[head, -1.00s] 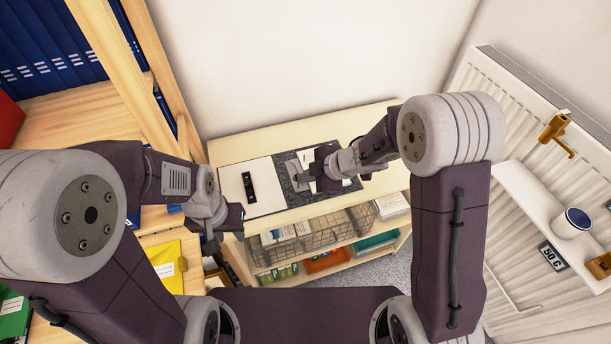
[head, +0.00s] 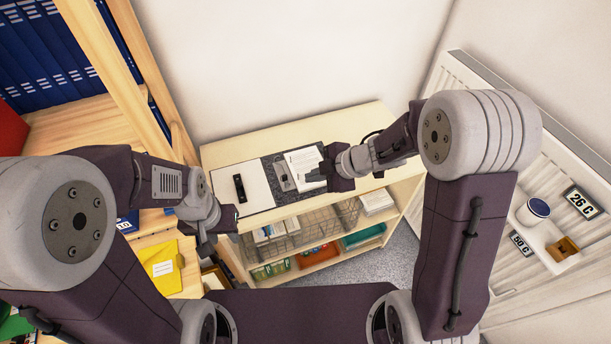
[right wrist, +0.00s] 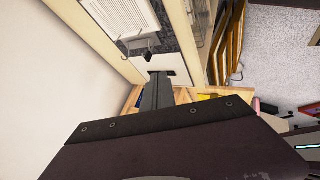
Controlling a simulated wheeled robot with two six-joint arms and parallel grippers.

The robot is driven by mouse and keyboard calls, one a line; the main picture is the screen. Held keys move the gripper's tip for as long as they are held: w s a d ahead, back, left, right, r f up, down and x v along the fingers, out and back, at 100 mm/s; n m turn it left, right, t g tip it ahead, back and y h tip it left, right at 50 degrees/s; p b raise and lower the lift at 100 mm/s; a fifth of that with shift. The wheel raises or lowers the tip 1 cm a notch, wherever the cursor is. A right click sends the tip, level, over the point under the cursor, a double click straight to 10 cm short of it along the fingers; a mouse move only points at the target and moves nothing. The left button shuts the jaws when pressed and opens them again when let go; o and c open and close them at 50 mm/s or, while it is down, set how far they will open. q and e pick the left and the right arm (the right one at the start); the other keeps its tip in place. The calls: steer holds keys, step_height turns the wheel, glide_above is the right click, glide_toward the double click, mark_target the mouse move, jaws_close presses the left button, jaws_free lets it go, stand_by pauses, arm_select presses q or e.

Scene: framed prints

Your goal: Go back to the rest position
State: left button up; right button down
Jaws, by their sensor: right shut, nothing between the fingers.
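My right gripper (head: 318,172) is over the right part of the low wooden shelf's top, near the paper stack. It is shut and empty, and its closed fingers (right wrist: 155,92) also show in the right wrist view. My left gripper (head: 232,217) hangs by the front left edge of the shelf top; its fingers are too small to judge. On the top lie a dark grey mat (head: 268,168), a white board (head: 228,175) with a black bar (head: 239,188), a grey metal piece (head: 284,176) and a paper stack (head: 302,160).
Wire baskets (head: 310,228) and several boxes fill the shelf below. A wooden bookcase (head: 80,120) with blue binders stands left. A radiator (head: 500,130) on the right carries a ledge with a cup (head: 533,210). The floor (head: 350,262) shows clear at lower right of the shelf.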

step_height(320, 180, up, 5)
steer(key=w+d+m+t+h, duration=0.1)
steer(key=w+d+m+t, duration=0.1)
steer(key=d+m+t, duration=0.1)
steer(key=s+d+m+h, duration=0.1)
steer(key=d+m+h, duration=0.3)
steer(key=d+m, duration=0.4)
steer(key=s+d+f+m+g, duration=0.1)
steer(key=s+f+m+g, duration=0.2)
steer(key=s, duration=0.5)
steer(key=s+d+f+m+g+h, duration=0.1)
steer(key=s+f+m+g, duration=0.2)
steer(key=s+m, duration=0.3)
steer(key=shift+s+d+f+h, duration=0.15)
steer(key=shift+s+f+h, duration=0.2)
steer(key=shift+s, duration=0.8)
steer(key=shift+w, duration=0.1)
